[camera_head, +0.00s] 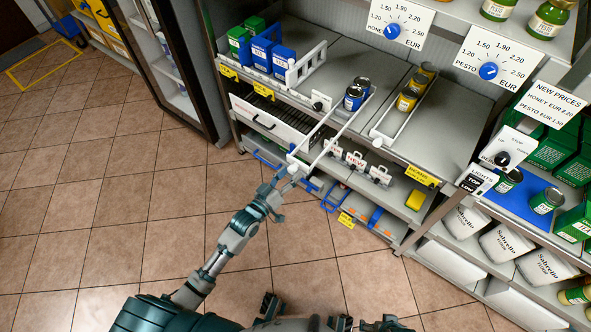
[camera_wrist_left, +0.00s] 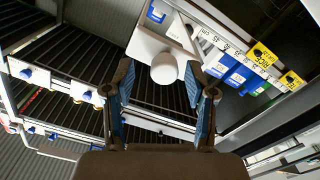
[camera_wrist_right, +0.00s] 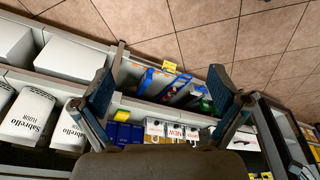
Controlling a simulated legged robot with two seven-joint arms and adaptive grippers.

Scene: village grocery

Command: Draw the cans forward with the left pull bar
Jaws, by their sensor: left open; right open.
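The left pull bar (camera_head: 322,138) is a white frame whose two rails run out past the shelf's front edge. Two blue-labelled cans (camera_head: 354,97) stand upright, one behind the other, between its rails near that edge. My left gripper (camera_head: 297,172) is at the bar's outer end. In the left wrist view, the bar's white round knob (camera_wrist_left: 164,69) shows between the open fingers of this gripper (camera_wrist_left: 160,78), with no clear grip on it. My right gripper (camera_wrist_right: 162,80) is open and empty in the right wrist view.
Yellow cans (camera_head: 406,100) stand in a second white-railed lane to the right. Blue and green cartons (camera_head: 262,52) stand left on the same shelf. Lower shelves hold bins and tags below the bar. The tiled floor (camera_head: 150,190) in front is clear.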

